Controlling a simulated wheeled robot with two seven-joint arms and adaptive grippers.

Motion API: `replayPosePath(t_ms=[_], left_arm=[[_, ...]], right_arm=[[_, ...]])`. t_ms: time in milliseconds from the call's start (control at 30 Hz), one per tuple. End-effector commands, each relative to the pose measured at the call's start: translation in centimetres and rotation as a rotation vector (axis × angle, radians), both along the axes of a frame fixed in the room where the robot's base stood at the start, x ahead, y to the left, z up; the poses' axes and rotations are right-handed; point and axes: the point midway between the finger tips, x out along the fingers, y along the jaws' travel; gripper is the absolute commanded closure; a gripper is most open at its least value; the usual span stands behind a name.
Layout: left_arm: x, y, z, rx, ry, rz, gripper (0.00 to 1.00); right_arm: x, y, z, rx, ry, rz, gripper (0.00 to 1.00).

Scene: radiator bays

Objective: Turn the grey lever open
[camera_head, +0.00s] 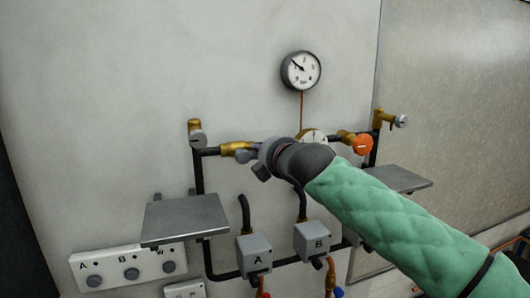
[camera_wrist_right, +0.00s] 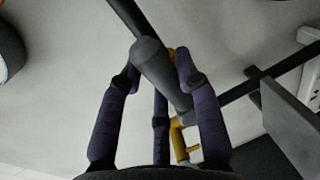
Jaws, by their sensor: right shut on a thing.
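The grey lever (camera_head: 243,152) sits by a brass valve body (camera_head: 232,148) on the black pipe left of the gauge in the head view. My right gripper (camera_head: 262,160) is at the lever, and its arm hides part of the pipe and whatever lies behind it. In the right wrist view the grey lever (camera_wrist_right: 160,68) is a thick rounded bar lying slantwise between the purple fingers of my right gripper (camera_wrist_right: 157,80), which are shut on it. How far the lever is turned is hard to tell. My left gripper is not in view.
A round gauge (camera_head: 301,71) is above on the wall. An orange knob (camera_head: 362,145) is to the right. Grey shelves (camera_head: 186,217) and (camera_head: 402,179) stick out on both sides.

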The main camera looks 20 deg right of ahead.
Motion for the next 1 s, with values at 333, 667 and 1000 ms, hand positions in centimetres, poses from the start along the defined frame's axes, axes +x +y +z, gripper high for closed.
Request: replayPosePath(t_ms=[333, 667, 1000], left_arm=[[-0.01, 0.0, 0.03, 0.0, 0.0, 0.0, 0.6], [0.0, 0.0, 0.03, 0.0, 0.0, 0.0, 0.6], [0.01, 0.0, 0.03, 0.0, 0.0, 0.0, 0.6]], right_arm=[[0.02, 0.01, 0.02, -0.015, -0.001, 0.0, 1.0], [0.01, 0.0, 0.04, -0.013, 0.0, 0.001, 0.41], [-0.83, -0.04, 0.32, -0.009, -0.002, 0.0, 0.41]])
